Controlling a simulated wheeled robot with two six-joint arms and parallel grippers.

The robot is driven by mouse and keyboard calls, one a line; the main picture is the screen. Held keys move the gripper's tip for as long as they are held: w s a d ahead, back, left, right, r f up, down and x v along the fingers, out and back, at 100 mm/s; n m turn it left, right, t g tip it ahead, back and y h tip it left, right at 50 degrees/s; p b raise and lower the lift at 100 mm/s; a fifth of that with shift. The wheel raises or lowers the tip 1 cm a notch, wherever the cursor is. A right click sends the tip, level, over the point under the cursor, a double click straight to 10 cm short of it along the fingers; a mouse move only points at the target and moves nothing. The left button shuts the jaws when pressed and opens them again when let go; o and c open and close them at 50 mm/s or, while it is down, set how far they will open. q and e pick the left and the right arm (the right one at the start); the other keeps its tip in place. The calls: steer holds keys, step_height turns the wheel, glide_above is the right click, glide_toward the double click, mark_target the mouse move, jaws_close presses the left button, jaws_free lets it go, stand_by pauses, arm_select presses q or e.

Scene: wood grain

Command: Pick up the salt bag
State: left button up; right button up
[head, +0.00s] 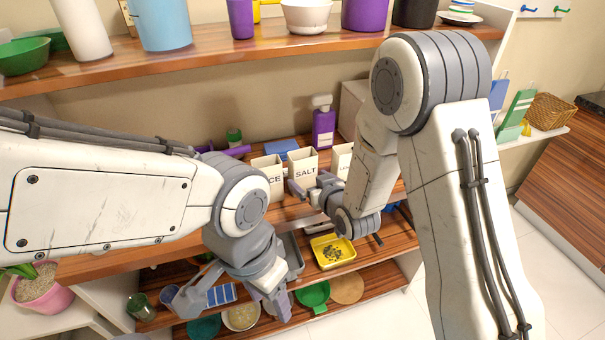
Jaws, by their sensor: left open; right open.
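The salt bag (305,168) is a cream, open-topped bag marked SALT, standing upright on the middle wooden shelf. It stands between a similar bag (270,173) ending in "CE" and a third bag (342,156) partly hidden by my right arm. My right gripper (312,189) is open at the lower front of the salt bag; I cannot tell whether a finger touches it. My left gripper (225,298) is open and empty, lower and to the left, in front of the lower shelf.
A purple bottle (323,128) stands behind the bags. The upper shelf (240,62) holds pots and cups above them. A yellow tray (333,251), a green pan (313,295) and bowls sit lower down. A pink plant pot (43,290) is at far left.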

mark_target(301, 173)
steer(key=x, duration=0.3)
steer(key=shift+a, duration=0.1)
steer(key=p+x, duration=0.2)
steer(key=x, duration=0.2)
steer(key=shift+w+a+f, duration=0.1)
steer(key=shift+w+f, duration=0.25)
steer(key=shift+w, duration=0.15)
steer(key=c, duration=1.1)
steer(key=shift+r, duration=10.05)
